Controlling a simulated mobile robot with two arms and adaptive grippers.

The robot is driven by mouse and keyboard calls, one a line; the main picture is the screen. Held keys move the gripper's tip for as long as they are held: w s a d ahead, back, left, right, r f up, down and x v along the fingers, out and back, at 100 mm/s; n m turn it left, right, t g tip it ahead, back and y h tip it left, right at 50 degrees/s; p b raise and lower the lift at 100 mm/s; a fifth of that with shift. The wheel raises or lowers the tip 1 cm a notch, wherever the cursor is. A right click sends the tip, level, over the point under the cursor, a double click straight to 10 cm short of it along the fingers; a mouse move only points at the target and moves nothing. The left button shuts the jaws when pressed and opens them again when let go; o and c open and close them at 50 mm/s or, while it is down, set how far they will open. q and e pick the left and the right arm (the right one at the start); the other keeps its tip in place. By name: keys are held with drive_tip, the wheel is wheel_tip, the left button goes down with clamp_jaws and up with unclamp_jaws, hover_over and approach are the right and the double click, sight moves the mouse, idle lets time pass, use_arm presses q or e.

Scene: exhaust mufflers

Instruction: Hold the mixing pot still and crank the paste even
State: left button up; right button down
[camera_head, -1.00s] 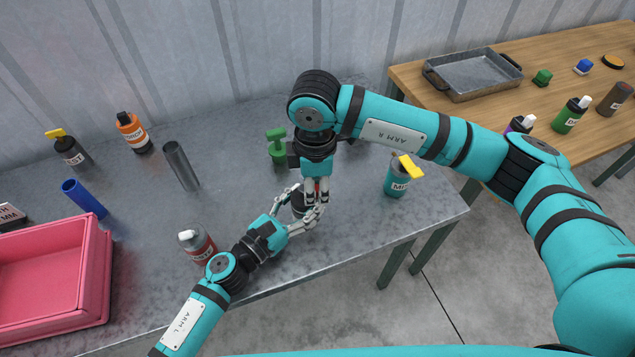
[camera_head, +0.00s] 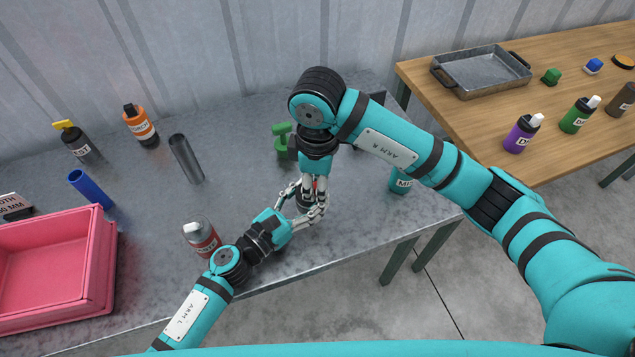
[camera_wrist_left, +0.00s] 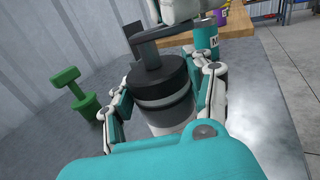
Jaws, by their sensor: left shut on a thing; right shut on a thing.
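The mixing pot (camera_wrist_left: 166,98) stands in the left wrist view, a grey cylinder with a black lid. A dark crank (camera_wrist_left: 150,45) rises from the lid. My left gripper (camera_head: 297,207) is shut around the pot's body, with fingers on both sides. My right gripper (camera_head: 316,197) comes down from above and is shut on the crank; the fingers hide most of its grip. In the head view the pot (camera_head: 304,203) is mostly hidden by both grippers. The paste inside cannot be seen.
On the metal bench are a grey-red bottle (camera_head: 202,238) near my left arm, a green tool (camera_head: 282,142), a teal bottle (camera_head: 401,182), a grey tube (camera_head: 186,158) and a pink bin (camera_head: 105,265). A wooden table (camera_head: 440,105) with a metal tray (camera_head: 482,72) stands at right.

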drive_tip(key=c, duration=1.1)
unclamp_jaws()
drive_tip(key=shift+c, duration=0.2)
